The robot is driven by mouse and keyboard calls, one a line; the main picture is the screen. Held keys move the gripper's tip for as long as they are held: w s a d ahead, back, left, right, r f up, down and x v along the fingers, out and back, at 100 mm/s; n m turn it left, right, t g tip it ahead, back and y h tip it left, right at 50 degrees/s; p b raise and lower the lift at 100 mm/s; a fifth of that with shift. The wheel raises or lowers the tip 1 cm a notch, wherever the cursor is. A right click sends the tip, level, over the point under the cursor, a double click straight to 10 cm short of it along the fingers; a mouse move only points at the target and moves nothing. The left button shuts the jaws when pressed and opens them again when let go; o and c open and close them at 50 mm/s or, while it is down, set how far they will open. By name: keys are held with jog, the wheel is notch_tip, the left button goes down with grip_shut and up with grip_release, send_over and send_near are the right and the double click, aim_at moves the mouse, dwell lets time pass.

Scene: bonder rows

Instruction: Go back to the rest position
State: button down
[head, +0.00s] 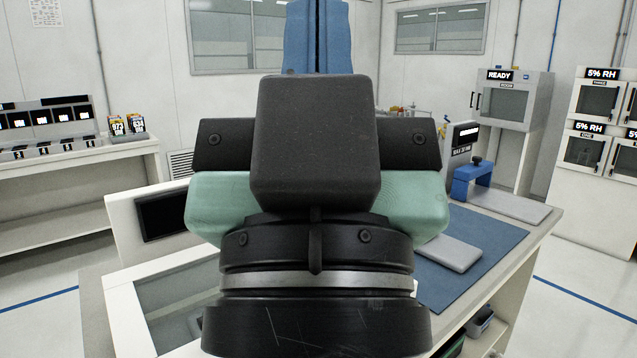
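My gripper (315,145) fills the middle of the head view, seen from behind on its dark wrist. Its black body hides the space between the fingers, so I cannot see whether it is open or shut, or whether it holds anything. Pale green parts show on both sides below the black side pieces; I cannot tell whether they belong to the gripper. It stands in front of the workbench (540,232) and hides much of it.
A blue mat (490,262) on the bench carries a grey flat block (450,253). A blue clamp-like fixture (472,178) stands behind. A READY cabinet (515,103) and 5% RH cabinets (590,150) are at right. A shelf bench (60,160) is at left, with open floor before it.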

notch_tip(320, 180, up, 15)
jog(key=p, duration=1.2)
jog(key=shift+w, duration=0.1)
